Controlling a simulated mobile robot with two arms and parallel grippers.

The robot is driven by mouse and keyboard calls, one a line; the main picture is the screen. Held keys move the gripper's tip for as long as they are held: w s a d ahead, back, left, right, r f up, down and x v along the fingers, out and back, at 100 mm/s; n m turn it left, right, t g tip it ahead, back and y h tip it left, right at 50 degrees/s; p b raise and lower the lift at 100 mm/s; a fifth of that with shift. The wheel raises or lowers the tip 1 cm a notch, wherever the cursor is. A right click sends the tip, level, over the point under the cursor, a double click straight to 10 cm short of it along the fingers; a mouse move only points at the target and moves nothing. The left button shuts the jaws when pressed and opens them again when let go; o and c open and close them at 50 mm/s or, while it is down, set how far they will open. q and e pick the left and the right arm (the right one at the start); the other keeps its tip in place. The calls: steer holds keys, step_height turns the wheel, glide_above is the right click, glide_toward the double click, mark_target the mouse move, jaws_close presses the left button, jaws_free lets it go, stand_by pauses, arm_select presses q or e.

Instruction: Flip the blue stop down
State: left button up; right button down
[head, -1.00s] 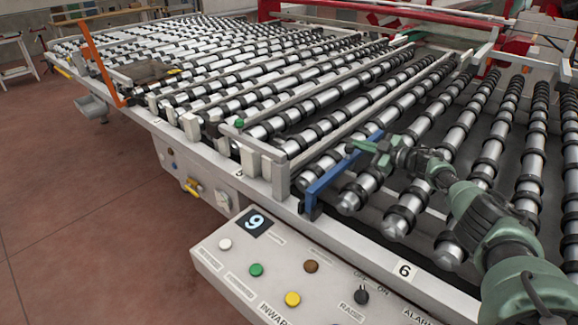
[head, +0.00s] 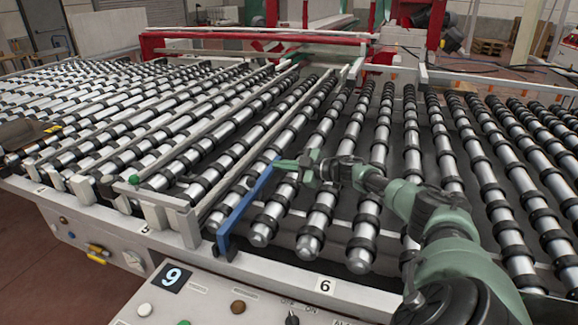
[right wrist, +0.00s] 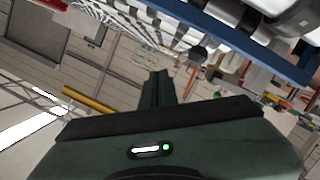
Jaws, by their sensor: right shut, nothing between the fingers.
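The blue stop (head: 245,205) is a long blue bar at the front edge of the roller bed, in the head view. It slopes away from its near end at the front rail, above and between the rollers. My right gripper (head: 280,164) is shut and empty, with its fingertips at the bar's far end. I cannot tell whether they touch it. In the right wrist view, a blue bar (right wrist: 235,38) crosses the upper right, apart from the shut fingers (right wrist: 157,88) in that picture. My left gripper is not in view.
Black-ringed rollers (head: 325,205) fill the bed around the bar. Pale upright blocks (head: 155,214) stand along the front rail to the left. A control panel (head: 215,300) with buttons is at the front. A red frame (head: 220,45) stands behind.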

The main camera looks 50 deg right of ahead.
steer(key=shift+v, duration=1.25)
steer(key=shift+d+r, duration=0.1)
steer(key=shift+d, duration=0.05)
